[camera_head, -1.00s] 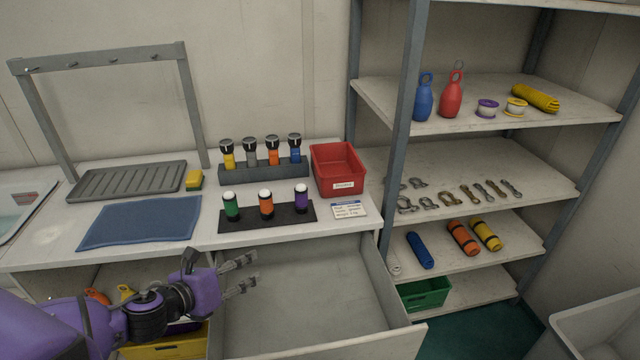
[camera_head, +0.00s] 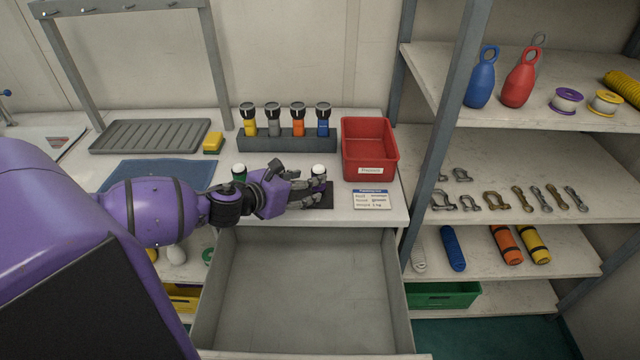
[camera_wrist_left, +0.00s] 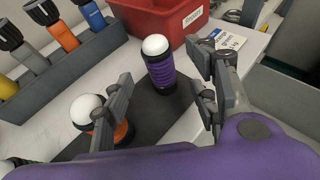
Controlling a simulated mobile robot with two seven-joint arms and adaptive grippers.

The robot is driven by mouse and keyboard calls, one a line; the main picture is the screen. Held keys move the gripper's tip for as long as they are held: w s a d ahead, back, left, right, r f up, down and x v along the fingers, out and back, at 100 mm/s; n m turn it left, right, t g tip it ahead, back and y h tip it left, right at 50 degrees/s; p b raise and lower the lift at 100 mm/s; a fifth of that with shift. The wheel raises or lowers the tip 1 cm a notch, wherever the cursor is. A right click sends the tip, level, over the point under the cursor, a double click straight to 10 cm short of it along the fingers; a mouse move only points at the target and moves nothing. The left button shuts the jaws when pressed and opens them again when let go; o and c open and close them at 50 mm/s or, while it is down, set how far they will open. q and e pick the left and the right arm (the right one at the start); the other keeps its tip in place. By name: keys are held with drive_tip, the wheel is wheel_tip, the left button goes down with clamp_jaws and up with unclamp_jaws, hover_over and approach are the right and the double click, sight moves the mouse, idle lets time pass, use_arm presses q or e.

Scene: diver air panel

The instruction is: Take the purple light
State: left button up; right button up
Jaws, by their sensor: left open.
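The purple light (camera_wrist_left: 162,68) stands upright on a dark mat (camera_wrist_left: 150,115), with a white dome top. In the head view its white top and a bit of purple (camera_head: 319,172) show behind my left gripper's fingers. My left gripper (camera_head: 310,188) is open and reaches in from the left, low over the mat. In the left wrist view the purple light stands ahead of and between the open fingers (camera_wrist_left: 165,95), not gripped. The orange light (camera_wrist_left: 100,115) stands beside the left finger, partly hidden by it. My right gripper is not in view.
The green light (camera_head: 239,171) stands left on the mat. Behind is a grey rack (camera_head: 287,142) of several torches. A red bin (camera_head: 369,148) and a label card (camera_head: 371,199) lie to the right. An open empty drawer (camera_head: 300,290) is below the counter edge.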

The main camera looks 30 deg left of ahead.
use_arm(q)
drive_tip(key=shift+x, duration=3.2)
drive_tip(key=shift+r, duration=0.15)
clamp_jaws()
